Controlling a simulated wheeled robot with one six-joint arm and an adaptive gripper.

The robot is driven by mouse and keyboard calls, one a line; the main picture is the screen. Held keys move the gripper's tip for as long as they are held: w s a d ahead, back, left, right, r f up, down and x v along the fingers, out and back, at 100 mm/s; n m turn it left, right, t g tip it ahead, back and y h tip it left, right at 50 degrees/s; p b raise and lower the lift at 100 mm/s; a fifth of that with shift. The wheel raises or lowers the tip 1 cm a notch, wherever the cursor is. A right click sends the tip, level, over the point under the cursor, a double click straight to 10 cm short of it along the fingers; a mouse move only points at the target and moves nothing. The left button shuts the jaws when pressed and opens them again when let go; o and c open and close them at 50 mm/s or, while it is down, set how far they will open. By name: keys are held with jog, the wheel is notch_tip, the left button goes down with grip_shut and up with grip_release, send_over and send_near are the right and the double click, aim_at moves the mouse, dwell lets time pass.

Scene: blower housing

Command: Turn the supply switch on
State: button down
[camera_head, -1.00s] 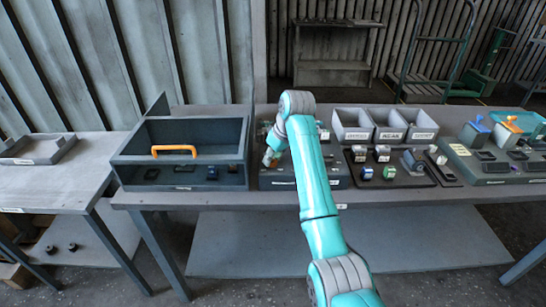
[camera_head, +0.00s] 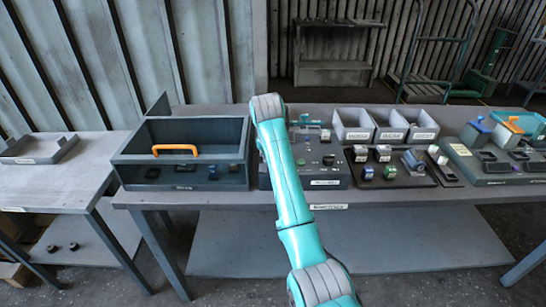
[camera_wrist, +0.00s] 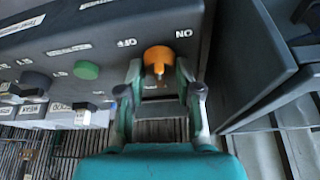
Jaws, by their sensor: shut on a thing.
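The supply switch is an orange knob (camera_wrist: 158,60) on the dark grey face of a control panel (camera_wrist: 100,35), seen in the wrist view. Lettering reading OFF and ON, appearing upside down, flanks the knob. My gripper (camera_wrist: 159,76) has its two fingers on either side of the knob and is shut on it. A dark notch shows on the knob's near side; which label it points to I cannot tell. In the head view the panel (camera_head: 325,181) stands on the bench, and my arm hides the knob and gripper.
A green button (camera_wrist: 87,70) sits beside the knob on the panel. A dark open box with an orange handle (camera_head: 174,149) stands close to the left of the panel. Grey bins (camera_head: 388,131) and small coloured parts stand to the right.

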jog(key=m+h, duration=0.1)
jog(key=m, duration=0.2)
jog(key=shift+a+m+g, duration=0.1)
jog(key=shift+m+g, duration=0.2)
jog(key=shift+m+g+h, duration=0.4)
jog(key=shift+m+h, duration=0.3)
jog(key=shift+m, duration=1.1)
jog(key=shift+f, duration=0.1)
jog(key=c, duration=0.8)
grip_release()
jog(key=v, duration=0.7)
jog(key=shift+r, duration=0.25)
jog(key=shift+a, duration=0.15)
